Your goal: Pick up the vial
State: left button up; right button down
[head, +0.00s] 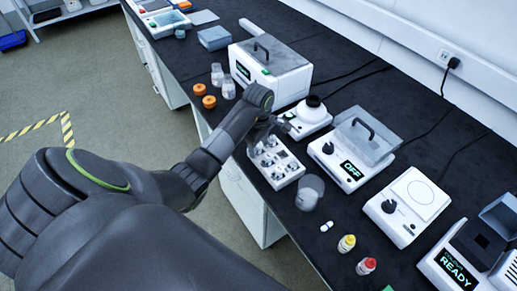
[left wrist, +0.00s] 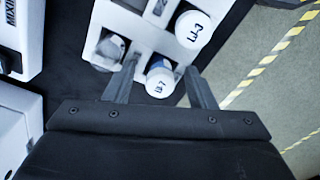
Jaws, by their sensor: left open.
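A white vial rack (head: 287,178) stands near the front edge of the black bench. It holds several small vials and shows again in the left wrist view (left wrist: 147,32). My left gripper (head: 268,133) is over the rack's far end, pointing down. My right gripper is not in view.
A clear beaker (head: 309,192) stands right of the rack. A white device with a black round top (head: 311,112) and an OFF-display device (head: 352,150) stand behind.

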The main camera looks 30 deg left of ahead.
pick_arm(q)
jog(key=shift+c, duration=0.2)
jog(key=c, duration=1)
jog(key=shift+r, duration=0.1)
